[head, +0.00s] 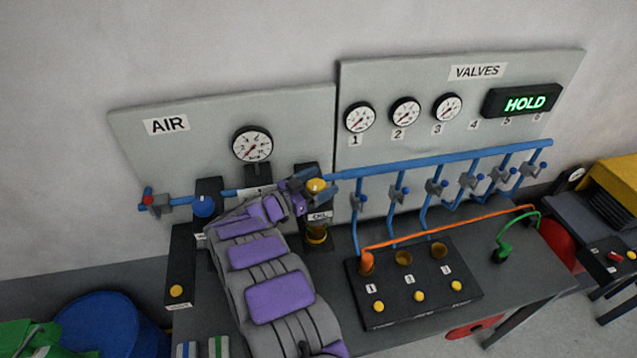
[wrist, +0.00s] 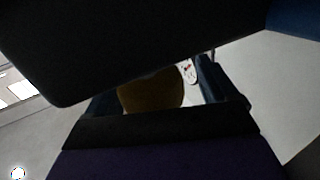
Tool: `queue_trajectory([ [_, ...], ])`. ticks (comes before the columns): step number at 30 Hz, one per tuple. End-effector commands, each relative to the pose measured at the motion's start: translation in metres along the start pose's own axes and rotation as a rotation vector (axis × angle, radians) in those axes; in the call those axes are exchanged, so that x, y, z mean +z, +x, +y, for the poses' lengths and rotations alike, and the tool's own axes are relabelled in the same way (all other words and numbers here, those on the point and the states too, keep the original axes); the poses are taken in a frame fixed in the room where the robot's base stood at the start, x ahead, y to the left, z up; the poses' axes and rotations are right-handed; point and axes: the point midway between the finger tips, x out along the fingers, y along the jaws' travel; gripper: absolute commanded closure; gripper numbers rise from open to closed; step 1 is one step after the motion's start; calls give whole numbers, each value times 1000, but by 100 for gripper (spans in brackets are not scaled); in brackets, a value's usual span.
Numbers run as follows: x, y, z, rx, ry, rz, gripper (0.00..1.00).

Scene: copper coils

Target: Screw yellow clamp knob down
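The yellow knob (head: 317,186) sits on top of a dark unit above the "OIL" label, at the middle of the head view. My gripper (head: 312,187) is at this knob, with its fingers around or just beside it. In the wrist view, a dull yellow-brown rounded shape (wrist: 150,93), apparently the knob, shows between the fingertips of my gripper (wrist: 160,92). The fingers are apart, with a gap between the shape and the right finger. A large dark body hides the upper part of the wrist view. I cannot tell whether either finger touches the knob.
A blue knob (head: 204,206) stands left of my arm. A pressure gauge (head: 252,145) is on the AIR panel behind. A blue pipe (head: 440,160) with several valves runs right. A black block (head: 414,285) with an orange hose (head: 440,229) lies on the bench.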

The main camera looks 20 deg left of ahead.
Motion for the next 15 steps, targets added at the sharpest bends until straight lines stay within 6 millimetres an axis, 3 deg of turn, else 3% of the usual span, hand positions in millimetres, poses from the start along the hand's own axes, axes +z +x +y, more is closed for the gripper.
queue_trajectory([
  [8,-5,3,3,3,3,-4,14],
  [15,-35,-2,1,1,-1,-1,14],
])
